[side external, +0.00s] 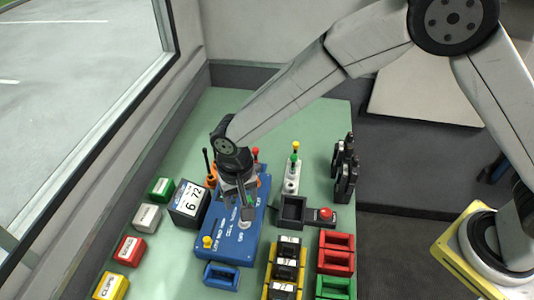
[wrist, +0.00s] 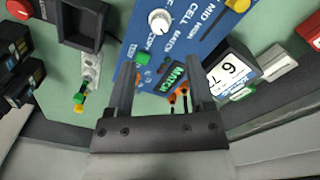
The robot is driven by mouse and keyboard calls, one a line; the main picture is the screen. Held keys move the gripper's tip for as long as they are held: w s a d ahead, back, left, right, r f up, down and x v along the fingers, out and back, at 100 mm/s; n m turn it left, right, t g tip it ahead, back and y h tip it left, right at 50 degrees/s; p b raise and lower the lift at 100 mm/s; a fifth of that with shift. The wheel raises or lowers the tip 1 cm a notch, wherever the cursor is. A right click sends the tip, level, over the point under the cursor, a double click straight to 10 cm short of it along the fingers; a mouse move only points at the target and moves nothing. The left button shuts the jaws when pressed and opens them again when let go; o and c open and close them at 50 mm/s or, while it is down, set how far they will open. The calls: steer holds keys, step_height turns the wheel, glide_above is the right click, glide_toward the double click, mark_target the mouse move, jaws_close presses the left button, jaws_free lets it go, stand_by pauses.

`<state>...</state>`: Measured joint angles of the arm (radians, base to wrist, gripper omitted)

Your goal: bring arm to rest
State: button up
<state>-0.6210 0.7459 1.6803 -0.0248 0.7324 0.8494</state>
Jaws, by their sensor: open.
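My gripper (side external: 239,190) is over the blue control panel (side external: 230,245) on the green table. In the wrist view my gripper (wrist: 160,85) is open, its two fingers apart with nothing held between them.
A display box reading 6 and 72 (side external: 189,198) stands left of the panel. Coloured boxes line the left edge, including a red one (side external: 130,250). Right are a black tray (side external: 292,212), a red button (side external: 326,214), red bins (side external: 336,262) and black upright items (side external: 345,170).

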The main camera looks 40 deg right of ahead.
steer(key=shift+d, duration=0.1)
steer(key=s+d+r+n+t, duration=0.1)
steer(key=d+r, duration=0.2)
steer(key=d, duration=0.5)
steer(key=s+d+r, duration=0.1)
steer(key=d+r, duration=0.2)
steer(key=d, duration=0.5)
steer(key=s+d+r+n+t, duration=0.1)
steer(key=s+d, duration=0.8)
steer(key=d, duration=0.2)
steer(key=shift+d+r+t, duration=0.25)
steer(key=shift+r+t, duration=0.05)
steer(key=shift+r, duration=0.05)
